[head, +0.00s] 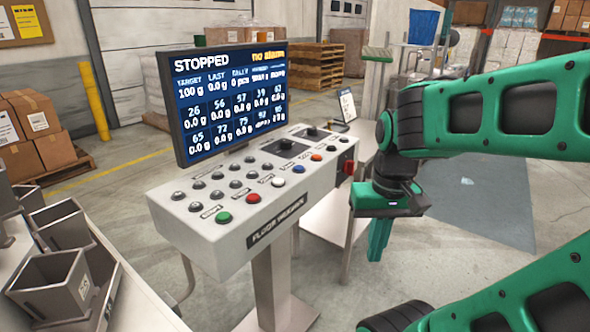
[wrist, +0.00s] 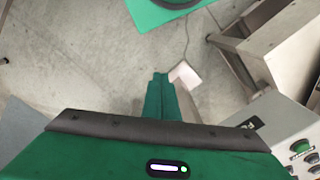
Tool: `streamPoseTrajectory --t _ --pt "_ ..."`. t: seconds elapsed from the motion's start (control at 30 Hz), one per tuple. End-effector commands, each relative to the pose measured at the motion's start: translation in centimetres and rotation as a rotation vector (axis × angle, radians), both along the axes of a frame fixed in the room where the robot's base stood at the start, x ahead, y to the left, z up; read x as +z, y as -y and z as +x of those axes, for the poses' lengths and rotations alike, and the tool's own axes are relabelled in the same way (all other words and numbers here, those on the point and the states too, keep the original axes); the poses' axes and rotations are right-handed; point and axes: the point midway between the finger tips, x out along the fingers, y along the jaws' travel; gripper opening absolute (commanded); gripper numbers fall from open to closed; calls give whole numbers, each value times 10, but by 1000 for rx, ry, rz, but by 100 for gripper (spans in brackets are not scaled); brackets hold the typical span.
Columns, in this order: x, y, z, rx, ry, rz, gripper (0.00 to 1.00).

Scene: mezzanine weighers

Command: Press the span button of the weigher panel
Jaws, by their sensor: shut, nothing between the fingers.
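The weigher panel (head: 260,236) is a pale sloped console on a post, left of my gripper in the head view. Its top carries rows of dark round buttons and a front row with green (head: 224,217), red (head: 253,198), white (head: 278,181), blue (head: 299,169) and orange (head: 316,157) buttons. The small labels are too blurred to tell which button is span. My gripper (head: 376,257) is shut, empty and pointing down, to the right of the panel and apart from it. In the wrist view its fingers (wrist: 160,76) are together over the floor; a panel corner (wrist: 285,125) shows at right.
A screen (head: 230,100) reading STOPPED stands behind the buttons. Metal weigh buckets (head: 52,280) stand at left. Boxes (head: 35,130) and a pallet stack (head: 305,66) are farther back. Floor below my gripper is open.

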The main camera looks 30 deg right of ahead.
Motion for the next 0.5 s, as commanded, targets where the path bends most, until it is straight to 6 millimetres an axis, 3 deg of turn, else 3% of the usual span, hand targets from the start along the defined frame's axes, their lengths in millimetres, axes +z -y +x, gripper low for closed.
streamPoseTrajectory --t 0.17,0.5 --pt "20 11 63 22 99 -7 0" --pt "86 40 250 124 458 89 0"
